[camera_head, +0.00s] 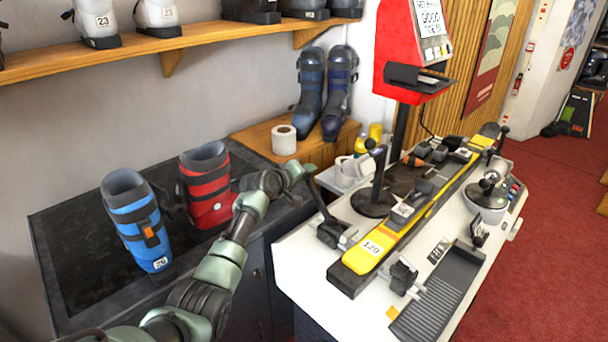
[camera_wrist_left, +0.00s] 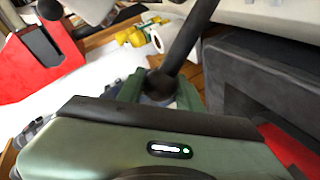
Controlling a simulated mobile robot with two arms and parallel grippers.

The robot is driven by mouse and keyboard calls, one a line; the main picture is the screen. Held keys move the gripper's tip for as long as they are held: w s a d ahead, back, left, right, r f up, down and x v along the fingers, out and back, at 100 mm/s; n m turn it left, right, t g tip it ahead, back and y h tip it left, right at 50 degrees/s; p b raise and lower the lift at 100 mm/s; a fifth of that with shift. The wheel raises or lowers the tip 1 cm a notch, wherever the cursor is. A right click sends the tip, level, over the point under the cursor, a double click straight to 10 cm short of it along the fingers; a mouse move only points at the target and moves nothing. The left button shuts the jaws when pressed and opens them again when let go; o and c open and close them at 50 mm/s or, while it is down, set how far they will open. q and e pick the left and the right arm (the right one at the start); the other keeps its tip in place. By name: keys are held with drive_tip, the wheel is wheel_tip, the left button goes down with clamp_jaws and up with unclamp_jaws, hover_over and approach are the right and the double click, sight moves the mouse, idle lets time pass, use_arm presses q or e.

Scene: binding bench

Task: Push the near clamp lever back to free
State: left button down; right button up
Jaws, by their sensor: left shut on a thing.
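In the left wrist view, the dark lever (camera_wrist_left: 188,42) runs up from between the green fingertips (camera_wrist_left: 158,88). My right gripper is not in view.
A blue boot (camera_head: 135,225) and a red boot (camera_head: 207,188) stand on the dark counter left of my arm. A knobbed black lever (camera_head: 377,172) and the red kiosk (camera_head: 395,45) rise beyond the clamp. A black tray (camera_head: 440,295) lies front right.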

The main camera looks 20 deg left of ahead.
use_arm(q)
drive_tip(key=shift+s+d+f+g, duration=0.15)
drive_tip(key=shift+d+f, duration=0.15)
drive_tip(key=shift+f, duration=0.35)
drive_tip(key=shift+s+d+f+g, duration=0.15)
drive_tip(key=shift+d+f, duration=0.1)
drive_tip(key=shift+f, duration=0.35)
drive_tip(key=c, duration=1.2)
unclamp_jaws()
drive_tip(key=shift+o, duration=1.3)
drive_tip(key=shift+w+d, duration=0.1)
drive_tip(key=shift+w+r, duration=0.15)
drive_tip(key=shift+r, duration=0.05)
drive_tip(key=shift+a+r, duration=0.2)
drive_tip(key=shift+v, duration=0.8)
drive_tip(key=v, duration=0.6)
drive_tip(key=shift+d+f, duration=0.15)
drive_tip(key=shift+f, duration=0.05)
